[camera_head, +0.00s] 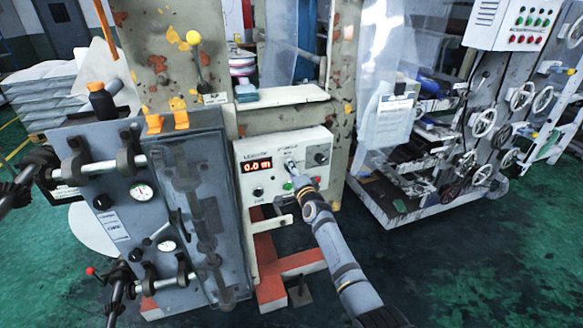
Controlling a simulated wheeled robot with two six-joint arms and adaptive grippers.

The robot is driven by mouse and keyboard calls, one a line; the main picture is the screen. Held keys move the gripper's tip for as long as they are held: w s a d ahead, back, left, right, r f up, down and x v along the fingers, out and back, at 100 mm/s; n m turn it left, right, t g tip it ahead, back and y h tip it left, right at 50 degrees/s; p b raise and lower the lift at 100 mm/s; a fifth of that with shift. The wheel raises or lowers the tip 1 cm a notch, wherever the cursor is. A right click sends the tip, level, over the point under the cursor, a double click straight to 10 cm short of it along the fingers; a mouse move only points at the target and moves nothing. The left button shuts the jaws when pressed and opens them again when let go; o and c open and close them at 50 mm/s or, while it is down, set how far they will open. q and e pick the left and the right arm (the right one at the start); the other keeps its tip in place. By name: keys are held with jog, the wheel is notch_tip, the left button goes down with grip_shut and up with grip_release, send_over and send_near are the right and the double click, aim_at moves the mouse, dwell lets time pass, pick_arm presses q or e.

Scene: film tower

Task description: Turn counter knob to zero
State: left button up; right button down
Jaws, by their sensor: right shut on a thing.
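The cream counter panel (249,149) is on the machine's front in the middle of the head view. Its red digital display (257,166) reads about 0.0 m. My right gripper (291,167) is at the panel's face, just right of the display, at the end of the grey arm from the lower right. It is shut on a small knob, which its fingers largely hide. A dark knob (321,157) is to the right, another small knob (258,192) is at lower left, and a green button (288,187) is beside the gripper. My left gripper is not in view.
A grey cabinet (205,140) with gauges, shafts and clamps stands close on the left. A yellow-topped lever (194,38) is above the panel. A red-orange base (285,267) lies below. A rack with handwheels (484,122) is at right; green floor lies between.

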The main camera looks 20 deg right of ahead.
jog(key=shift+m, duration=1.1)
jog(key=shift+f, duration=0.1)
jog(key=c, duration=1)
grip_release()
jog(key=shift+s, duration=0.1)
jog(key=s, duration=1.1)
jog(key=shift+s+d, duration=0.2)
jog(key=shift+s, duration=0.2)
